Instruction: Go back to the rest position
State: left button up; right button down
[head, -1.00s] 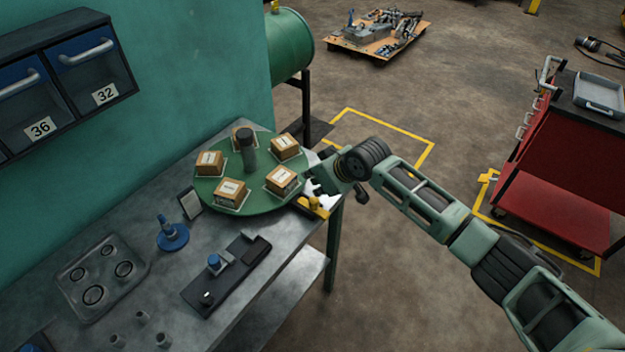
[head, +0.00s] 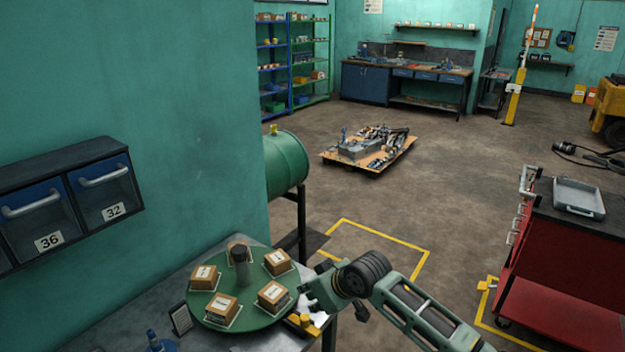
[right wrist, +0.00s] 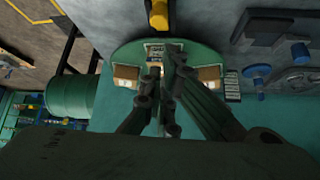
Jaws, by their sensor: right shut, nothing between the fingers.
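My right arm comes in from the lower right in the head view. Its gripper (head: 308,291) is beside the right edge of the round green turntable (head: 245,334), close to the nearest small box (head: 272,296). Whether it touches the turntable cannot be told. In the right wrist view the gripper's dark fingers (right wrist: 165,72) are together with nothing held, in front of the turntable (right wrist: 115,52). Several small cardboard boxes sit around a dark central post (head: 240,268). My left gripper is not in view.
The turntable is on a grey workbench (head: 120,318) against a green wall (head: 130,90). Blue bins (head: 100,195) hang on that wall. A green tank (head: 287,163) stands behind the bench. A red cart (head: 560,260) is at the right. The floor between is mostly open.

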jog(key=s+f+m+g, duration=0.1)
jog(key=s+f, duration=0.2)
jog(key=s, duration=0.5)
jog(key=s+f, duration=0.3)
jog(key=s, duration=0.5)
jog(key=s+d+f+m+g+h, duration=0.15)
jog(key=s+d+m+h, duration=0.4)
jog(key=s+d, duration=1.65)
jog(key=s+a+f+b, duration=0.15)
jog(key=f+b, duration=0.25)
jog(key=f, duration=1.4)
jog(key=s+f+b, duration=0.2)
jog(key=f+b, duration=0.2)
jog(key=f, duration=1.3)
pick_arm(q)
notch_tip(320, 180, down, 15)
jog(key=b, duration=0.6)
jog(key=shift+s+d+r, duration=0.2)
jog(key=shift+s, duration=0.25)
pick_arm(e)
jog(key=s+d+f+g, duration=0.1)
jog(key=s+f, duration=0.7)
jog(key=f, duration=0.2)
jog(key=s+d+f+g, duration=0.1)
jog(key=s+d+f, duration=0.1)
jog(key=s+f, duration=0.6)
notch_tip(320, 180, down, 4)
jog(key=shift+r, duration=0.25)
